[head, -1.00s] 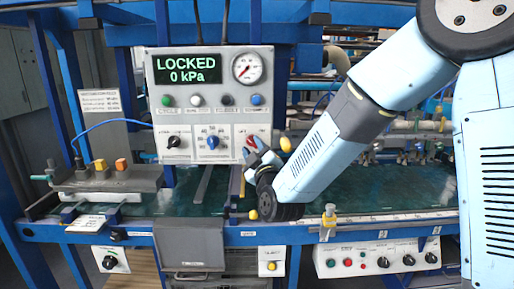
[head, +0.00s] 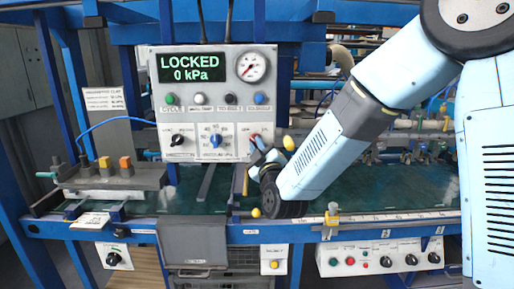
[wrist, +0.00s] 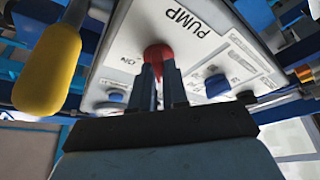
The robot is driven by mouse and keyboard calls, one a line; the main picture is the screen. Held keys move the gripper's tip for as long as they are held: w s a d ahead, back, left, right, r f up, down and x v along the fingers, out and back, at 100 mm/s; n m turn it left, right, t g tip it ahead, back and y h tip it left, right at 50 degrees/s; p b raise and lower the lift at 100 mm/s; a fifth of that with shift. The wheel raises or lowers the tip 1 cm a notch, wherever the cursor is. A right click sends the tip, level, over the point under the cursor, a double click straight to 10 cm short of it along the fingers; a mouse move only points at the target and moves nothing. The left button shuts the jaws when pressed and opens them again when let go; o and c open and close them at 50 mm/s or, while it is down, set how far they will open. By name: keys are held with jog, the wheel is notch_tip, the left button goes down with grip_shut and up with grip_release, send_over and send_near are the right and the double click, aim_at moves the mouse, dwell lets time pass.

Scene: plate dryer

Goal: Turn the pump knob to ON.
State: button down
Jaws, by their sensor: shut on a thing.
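The red pump knob (wrist: 157,54) is on the white control panel, under the printed word PUMP, in the wrist view. In the head view the knob (head: 255,140) shows at the panel's lower right, partly hidden by my gripper (head: 259,149). In the wrist view my gripper (wrist: 158,76) is shut on the red knob, its two dark fingers on either side of it. The knob's pointer direction cannot be made out. The display (head: 194,68) on the panel reads LOCKED and 0 kPa.
A yellow handle (wrist: 50,70) stands close to the left of my gripper in the wrist view. A blue knob (head: 215,141) and a black knob (head: 178,140) are left of the red one. A gauge (head: 252,67) sits at the upper right of the panel.

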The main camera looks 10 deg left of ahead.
jog(key=shift+f+m, duration=0.1)
jog(key=shift+m, duration=0.2)
jog(key=shift+s+a+f+m+t+h, duration=0.15)
jog(key=shift+m+t+h, duration=0.3)
jog(key=shift+m+h, duration=2.6)
jog(key=shift+a+r+m+t+h, duration=0.1)
jog(key=shift+a+m+t+h, duration=0.5)
jog(key=shift+m, duration=4.55)
jog(key=shift+s+d+f+m+t+h, duration=0.1)
jog(key=shift+m+t+h, duration=0.15)
jog(key=shift+m+h, duration=2.9)
jog(key=shift+m+y, duration=1)
jog(key=shift+m, duration=0.15)
jog(key=c, duration=1.1)
grip_release()
jog(key=shift+c, duration=0.2)
